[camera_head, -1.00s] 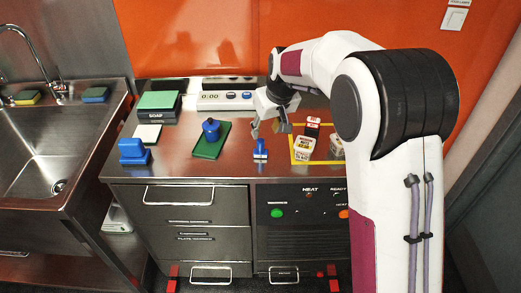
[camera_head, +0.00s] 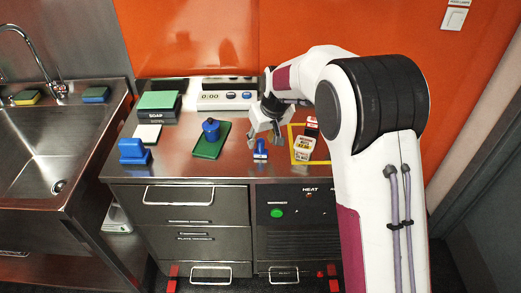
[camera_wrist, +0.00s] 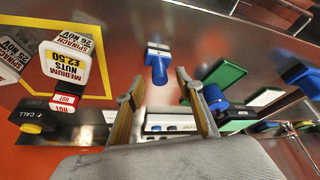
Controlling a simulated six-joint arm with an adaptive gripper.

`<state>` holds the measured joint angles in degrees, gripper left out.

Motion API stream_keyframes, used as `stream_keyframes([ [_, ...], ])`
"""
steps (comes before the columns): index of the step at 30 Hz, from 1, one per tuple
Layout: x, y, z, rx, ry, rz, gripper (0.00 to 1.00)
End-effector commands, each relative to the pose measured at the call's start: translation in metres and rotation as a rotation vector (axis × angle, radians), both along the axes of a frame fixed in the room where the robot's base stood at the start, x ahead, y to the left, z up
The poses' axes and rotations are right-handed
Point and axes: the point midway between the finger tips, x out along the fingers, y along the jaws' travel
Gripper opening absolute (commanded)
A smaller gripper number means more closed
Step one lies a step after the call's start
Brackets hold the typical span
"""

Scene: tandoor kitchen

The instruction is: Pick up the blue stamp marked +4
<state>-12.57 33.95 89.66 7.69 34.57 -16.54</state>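A small blue stamp (camera_head: 260,150) with a pale, marked base stands on the steel counter near its front edge. It also shows in the wrist view (camera_wrist: 158,66), just beyond and between my fingertips; I cannot read its marking. My gripper (camera_head: 264,141) is open and empty above and just behind this stamp, pointing down. In the wrist view its two fingers (camera_wrist: 155,86) are spread apart, with the stamp's handle toward the gap. A larger blue block-shaped item (camera_head: 133,151) stands at the counter's left front.
A yellow square outline (camera_head: 294,158) with labelled tubs (camera_head: 304,148) lies right, partly behind my arm. A timer (camera_head: 226,97) and soap box (camera_head: 158,106) stand at the back. Bare counter surrounds the stamp.

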Motion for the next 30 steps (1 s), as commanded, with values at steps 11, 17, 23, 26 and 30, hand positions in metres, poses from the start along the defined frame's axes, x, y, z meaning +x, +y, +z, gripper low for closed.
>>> stream_keyframes([
  [11, 0.008, 0.004, -0.02, 0.0, -0.001, 0.0, 0.37],
  [17, 0.008, 0.004, -0.02, 0.0, -0.001, 0.0, 0.37],
  [23, 0.008, 0.003, -0.02, 0.0, -0.001, 0.0, 0.37],
  [26, 0.008, 0.003, -0.02, -0.001, 0.0, 0.0, 0.18],
  [30, 0.008, 0.003, -0.02, -0.001, 0.0, 0.0, 0.0],
])
